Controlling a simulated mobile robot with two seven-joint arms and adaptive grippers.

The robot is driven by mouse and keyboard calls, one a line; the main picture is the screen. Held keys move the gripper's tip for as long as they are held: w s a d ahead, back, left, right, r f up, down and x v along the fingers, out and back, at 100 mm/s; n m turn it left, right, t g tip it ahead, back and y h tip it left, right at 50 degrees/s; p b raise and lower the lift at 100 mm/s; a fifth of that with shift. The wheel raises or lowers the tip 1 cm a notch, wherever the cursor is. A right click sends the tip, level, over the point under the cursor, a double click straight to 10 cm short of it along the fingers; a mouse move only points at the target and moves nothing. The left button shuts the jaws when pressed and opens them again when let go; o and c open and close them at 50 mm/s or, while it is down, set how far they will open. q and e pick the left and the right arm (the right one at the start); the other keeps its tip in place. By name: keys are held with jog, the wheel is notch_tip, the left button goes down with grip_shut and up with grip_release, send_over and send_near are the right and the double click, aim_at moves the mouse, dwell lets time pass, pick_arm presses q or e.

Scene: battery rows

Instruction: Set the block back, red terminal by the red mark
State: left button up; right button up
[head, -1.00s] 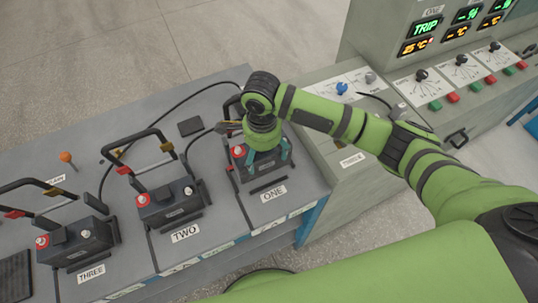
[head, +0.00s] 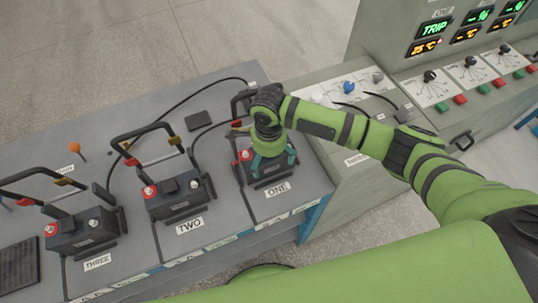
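The dark block (head: 270,179) is at the bay labelled ONE, upright, low on or just above its seat; I cannot tell if it touches. Its red terminal (head: 246,155) is at the left end, on the same side as a red clamp (head: 237,125) behind it. My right gripper (head: 271,162) points down over the block, its teal fingers closed on the block's sides. The gripper hides most of the block's top and its other terminal. I cannot make out a separate red mark on the bench. My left gripper is out of view.
Block TWO (head: 181,200) and block THREE (head: 84,236) sit to the left, red terminals left, with raised black handles behind. A black cable (head: 187,98) runs behind bay ONE. A control console (head: 455,80) reading TRIP stands at right.

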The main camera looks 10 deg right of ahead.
notch_tip(320, 180, up, 12)
jog(key=shift+r+b, duration=0.15)
jog(key=shift+b, duration=0.35)
dwell(0.6)
notch_tip(320, 180, up, 4)
jog(key=p, duration=0.5)
jog(key=shift+w+f, duration=0.1)
jog(key=shift+f, duration=0.15)
jog(key=shift+r+p, duration=0.7)
jog(key=shift+p, duration=0.45)
jog(key=c, duration=0.3)
jog(key=shift+o, duration=1)
jog(key=shift+r+p, duration=0.75)
jog(key=shift+p, duration=0.6)
